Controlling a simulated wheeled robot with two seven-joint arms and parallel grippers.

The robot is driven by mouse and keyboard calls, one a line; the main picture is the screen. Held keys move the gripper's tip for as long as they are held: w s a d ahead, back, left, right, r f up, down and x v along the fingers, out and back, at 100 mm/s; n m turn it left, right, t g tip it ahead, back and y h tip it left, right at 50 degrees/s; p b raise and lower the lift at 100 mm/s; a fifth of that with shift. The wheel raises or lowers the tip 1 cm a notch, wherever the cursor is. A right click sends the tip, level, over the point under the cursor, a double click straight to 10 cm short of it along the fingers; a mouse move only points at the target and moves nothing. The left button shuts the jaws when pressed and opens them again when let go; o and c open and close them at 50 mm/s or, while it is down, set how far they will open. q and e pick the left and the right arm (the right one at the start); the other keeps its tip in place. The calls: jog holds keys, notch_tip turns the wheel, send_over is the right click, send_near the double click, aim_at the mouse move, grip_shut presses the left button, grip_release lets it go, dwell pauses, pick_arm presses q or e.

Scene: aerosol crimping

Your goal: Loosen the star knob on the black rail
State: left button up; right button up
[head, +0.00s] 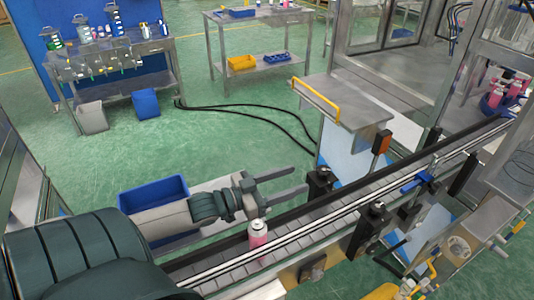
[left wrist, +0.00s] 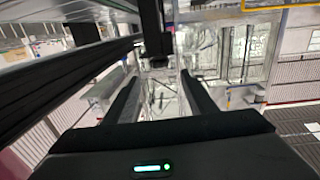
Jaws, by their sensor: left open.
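The black rail (head: 290,215) runs along the far side of the conveyor. A black block with a rounded top (head: 320,183) stands at this rail; its top may be the star knob, but it is too small to tell. My left gripper (head: 304,181) is open and empty, its fingers pointing right, just left of this block and apart from it. In the left wrist view, the two open fingers (left wrist: 160,85) show with a dark post (left wrist: 156,38) beyond and above them. The black rail also shows on the left there (left wrist: 70,85). My right gripper is not in view.
A pink can (head: 257,238) stands on the conveyor (head: 300,232), close below my left gripper. A blue bin (head: 153,194) lies behind my arm.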

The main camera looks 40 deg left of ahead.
pick_arm(q)
jog(key=b+v, duration=0.1)
jog(key=v, duration=0.5)
jog(key=shift+s+b, duration=0.3)
jog(key=shift+s, duration=0.05)
jog(key=shift+a, duration=0.15)
jog(key=shift+w+r, duration=0.1)
